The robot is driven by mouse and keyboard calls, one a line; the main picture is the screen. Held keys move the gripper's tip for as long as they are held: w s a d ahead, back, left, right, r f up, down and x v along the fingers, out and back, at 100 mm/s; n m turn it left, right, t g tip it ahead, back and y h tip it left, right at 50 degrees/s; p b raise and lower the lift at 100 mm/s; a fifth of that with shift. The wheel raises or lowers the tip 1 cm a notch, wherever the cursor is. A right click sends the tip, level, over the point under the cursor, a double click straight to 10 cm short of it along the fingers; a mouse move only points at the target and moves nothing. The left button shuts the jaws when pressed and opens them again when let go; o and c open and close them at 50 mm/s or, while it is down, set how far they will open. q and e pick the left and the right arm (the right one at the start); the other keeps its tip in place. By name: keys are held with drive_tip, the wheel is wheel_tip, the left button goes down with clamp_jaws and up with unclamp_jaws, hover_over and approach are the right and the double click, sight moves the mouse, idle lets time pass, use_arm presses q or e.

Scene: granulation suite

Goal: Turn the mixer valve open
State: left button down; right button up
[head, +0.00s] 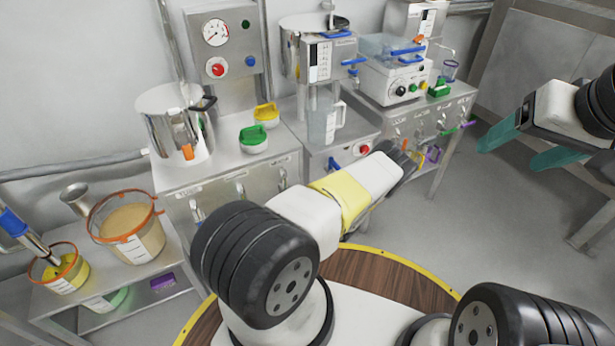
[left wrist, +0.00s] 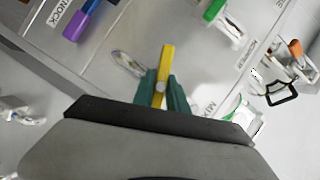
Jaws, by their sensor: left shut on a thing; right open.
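In the left wrist view a yellow valve handle (left wrist: 166,66) stands between the green fingers of my left gripper (left wrist: 163,88). The gripper is shut on it. A label partly hidden by the fingers, seeming to begin with "MI", is beside it on the steel panel. The handle points nearly straight up in that view. In the head view my left arm reaches to the valve panel at the right-hand bench, and its own wrist hides the fingers. My right gripper (head: 508,158) is open and empty, in free air right of the bench.
Beside the yellow handle are a purple handle (left wrist: 83,20) and a green handle (left wrist: 214,10). An orange-tipped part (left wrist: 296,48) is further right. A steel mixer with a clear jug (head: 322,122) and a white machine (head: 398,82) stand above.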

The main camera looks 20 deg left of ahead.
use_arm(q)
drive_tip(key=n+t+h, duration=0.1)
drive_tip(key=n+h, duration=0.2)
drive_tip(key=n, duration=0.2)
drive_tip(key=shift+n, duration=0.3)
drive_tip(key=n+t+h, duration=0.2)
drive_tip(key=n, duration=0.2)
drive_tip(key=shift+f, duration=0.1)
idle(0.6)
drive_tip(key=c, duration=1.3)
unclamp_jaws()
drive_tip(key=shift+v, duration=3.95)
